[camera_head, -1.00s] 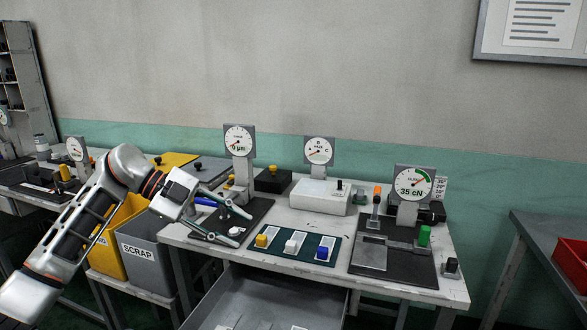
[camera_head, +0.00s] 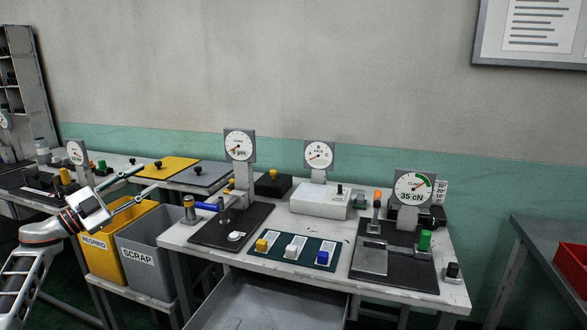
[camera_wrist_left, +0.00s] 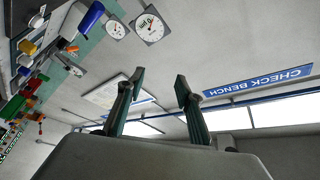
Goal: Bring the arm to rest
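My left gripper (camera_head: 130,187) is in the head view at the left, raised in front of the yellow regrind bin and apart from the benches. Its two fingers are spread wide with nothing between them. In the left wrist view the same fingers (camera_wrist_left: 158,85) stand apart, with only wall and ceiling behind them. My left arm comes in from the lower left corner. My right gripper is not in either view.
The main bench (camera_head: 335,268) carries dial gauges, a white box (camera_head: 319,199) and a dark mat with coloured blocks. Its drawer (camera_head: 270,305) is open. The regrind bin (camera_head: 104,260) and grey scrap bin (camera_head: 148,268) stand left of it. A red bin (camera_head: 573,262) is at right.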

